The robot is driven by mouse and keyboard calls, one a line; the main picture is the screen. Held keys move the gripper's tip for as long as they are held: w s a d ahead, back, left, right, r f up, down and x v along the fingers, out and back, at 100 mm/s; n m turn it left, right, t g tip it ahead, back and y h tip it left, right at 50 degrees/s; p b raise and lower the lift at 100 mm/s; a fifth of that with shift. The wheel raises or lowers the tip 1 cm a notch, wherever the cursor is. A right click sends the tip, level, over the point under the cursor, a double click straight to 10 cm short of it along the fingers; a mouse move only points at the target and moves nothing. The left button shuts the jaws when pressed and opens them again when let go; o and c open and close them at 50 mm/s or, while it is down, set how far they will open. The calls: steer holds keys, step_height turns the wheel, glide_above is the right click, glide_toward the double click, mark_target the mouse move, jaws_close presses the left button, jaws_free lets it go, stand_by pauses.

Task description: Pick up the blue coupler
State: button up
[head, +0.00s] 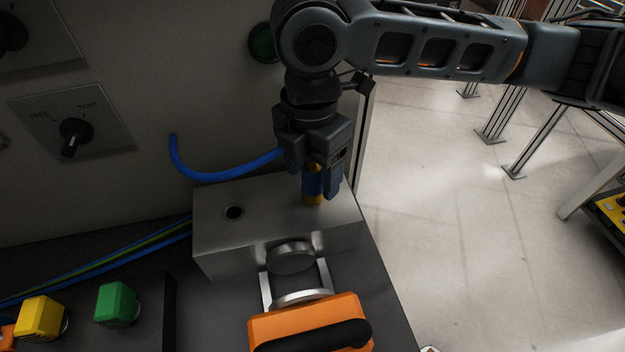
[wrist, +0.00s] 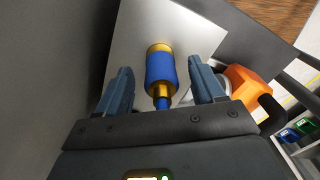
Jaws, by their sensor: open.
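The blue coupler (head: 312,182) is a blue cylinder with gold ends, standing on the grey metal block (head: 215,252). A blue hose (head: 225,175) curves from the panel toward it behind my gripper. My gripper (head: 322,185) is above the block, pointing down, with its fingers around the coupler. In the wrist view the coupler (wrist: 160,72) lies between the two open fingers (wrist: 160,88), with a visible gap on each side. My gripper hides the coupler's upper part in the head view.
An orange clamp with a black handle (head: 310,325) stands in front of the block. Yellow (head: 40,318) and green (head: 116,303) buttons are at lower left. A panel with a knob (head: 75,135) rises behind.

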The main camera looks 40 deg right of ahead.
steer(key=shift+f, duration=1.25)
steer(key=shift+c, duration=0.4)
jaws_close()
